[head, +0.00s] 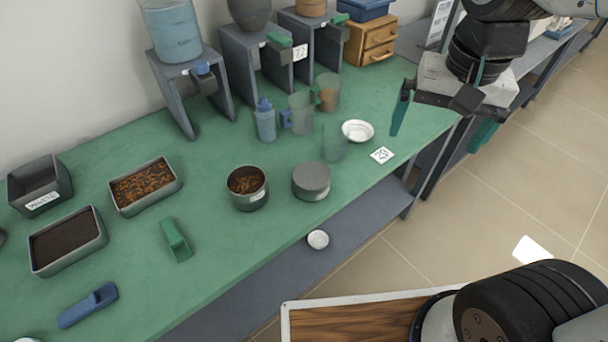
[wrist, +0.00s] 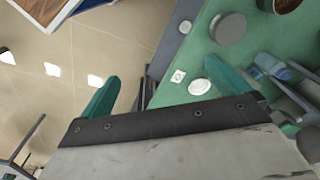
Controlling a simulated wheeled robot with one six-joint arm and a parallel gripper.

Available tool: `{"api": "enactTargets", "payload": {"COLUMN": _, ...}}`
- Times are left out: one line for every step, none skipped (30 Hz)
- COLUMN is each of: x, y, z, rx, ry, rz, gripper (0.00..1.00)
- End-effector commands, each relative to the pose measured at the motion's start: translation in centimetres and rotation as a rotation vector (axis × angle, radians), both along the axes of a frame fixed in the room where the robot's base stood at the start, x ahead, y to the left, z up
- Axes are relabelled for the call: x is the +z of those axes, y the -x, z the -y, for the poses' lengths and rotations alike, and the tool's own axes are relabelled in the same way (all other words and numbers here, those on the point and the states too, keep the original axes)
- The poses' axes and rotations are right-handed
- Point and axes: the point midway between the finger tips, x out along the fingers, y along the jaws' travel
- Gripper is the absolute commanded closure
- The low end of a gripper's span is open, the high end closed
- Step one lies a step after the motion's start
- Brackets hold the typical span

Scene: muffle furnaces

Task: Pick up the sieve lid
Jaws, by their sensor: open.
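The sieve lid appears to be the grey round, flat-topped piece (head: 311,181) on the green bench, near its front edge. It also shows in the wrist view (wrist: 229,29), at the top right. I cannot tell whether it is the lid alone or a lid on a pan. An open grey round pan (head: 247,188) with brown grains stands just left of it. My gripper (head: 442,124) is open and empty, up and to the right of the lid, around the bench's right end. Its two green fingers show apart in the wrist view (wrist: 166,84).
A white dish (head: 358,131), a clear beaker (head: 334,148) and a number card (head: 382,155) lie between lid and gripper. Cups and a blue bottle (head: 265,120) stand behind. Trays and scoops occupy the left. A small white dish (head: 318,239) sits on the lower shelf.

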Motion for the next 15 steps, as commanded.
{"api": "enactTargets", "payload": {"x": -1.1, "y": -1.9, "z": -1.6, "rx": -0.063, "ry": -0.004, "rz": -0.021, "gripper": 0.00}}
{"api": "enactTargets", "payload": {"x": -1.6, "y": -2.8, "z": -2.6, "rx": -0.111, "ry": -0.008, "rz": -0.028, "gripper": 0.00}}
{"api": "enactTargets", "payload": {"x": -2.4, "y": -4.1, "z": -3.8, "rx": -0.176, "ry": -0.012, "rz": -0.035, "gripper": 0.00}}
{"api": "enactTargets", "payload": {"x": -3.1, "y": -5.0, "z": -4.8, "rx": -0.225, "ry": -0.014, "rz": -0.040, "gripper": 0.00}}
{"api": "enactTargets", "payload": {"x": -3.8, "y": -5.9, "z": -5.8, "rx": -0.274, "ry": -0.017, "rz": -0.045, "gripper": 0.00}}
{"api": "enactTargets", "payload": {"x": -4.9, "y": -7.0, "z": -7.2, "rx": -0.338, "ry": -0.019, "rz": -0.052, "gripper": 0.00}}
{"api": "enactTargets", "payload": {"x": -5.7, "y": -7.7, "z": -8.2, "rx": -0.385, "ry": -0.020, "rz": -0.057, "gripper": 0.00}}
{"api": "enactTargets", "payload": {"x": -6.5, "y": -8.3, "z": -9.2, "rx": -0.431, "ry": -0.021, "rz": -0.060, "gripper": 0.00}}
{"api": "enactTargets", "payload": {"x": -7.6, "y": -9.1, "z": -10.5, "rx": -0.489, "ry": -0.021, "rz": -0.065, "gripper": 0.00}}
{"api": "enactTargets", "payload": {"x": -8.4, "y": -9.5, "z": -11.4, "rx": -0.529, "ry": -0.022, "rz": -0.069, "gripper": 0.00}}
{"api": "enactTargets", "payload": {"x": -9.2, "y": -10.0, "z": -12.2, "rx": -0.568, "ry": -0.022, "rz": -0.070, "gripper": 0.00}}
{"api": "enactTargets", "payload": {"x": -10.1, "y": -10.4, "z": -13.3, "rx": -0.615, "ry": -0.022, "rz": -0.074, "gripper": 0.00}}
{"api": "enactTargets", "payload": {"x": -10.8, "y": -10.7, "z": -14.0, "rx": -0.648, "ry": -0.021, "rz": -0.076, "gripper": 0.00}}
{"api": "enactTargets", "payload": {"x": -11.4, "y": -11.0, "z": -14.6, "rx": -0.676, "ry": -0.021, "rz": -0.078, "gripper": 0.00}}
{"api": "enactTargets", "payload": {"x": -12.1, "y": -11.2, "z": -15.3, "rx": -0.709, "ry": -0.022, "rz": -0.079, "gripper": 0.00}}
